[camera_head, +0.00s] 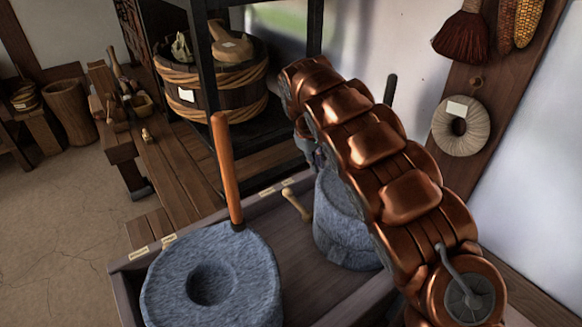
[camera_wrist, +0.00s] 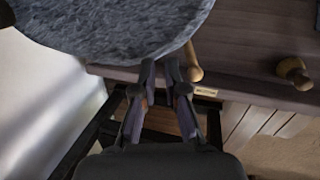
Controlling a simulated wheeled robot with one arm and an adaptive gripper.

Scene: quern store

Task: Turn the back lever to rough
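The back lever, a small pale wooden peg (camera_head: 297,204), sticks out beside the back grey millstone (camera_head: 338,215), its free end at the trough rim near two small labels (camera_head: 276,187) too small to read. In the wrist view the lever (camera_wrist: 194,66) shows just right of my gripper's right fingertip, by the stone's edge (camera_wrist: 110,30). My gripper (camera_wrist: 160,68) is open with a narrow gap and nothing between its fingers. I cannot tell whether the right finger touches the lever.
The front millstone (camera_head: 212,285) with its upright wooden handle (camera_head: 226,165) stands left of my arm. A second wooden knob (camera_wrist: 294,72) shows at right in the wrist view. A bound tub (camera_head: 215,80) and a bench (camera_head: 165,165) stand behind the trough (camera_head: 330,305).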

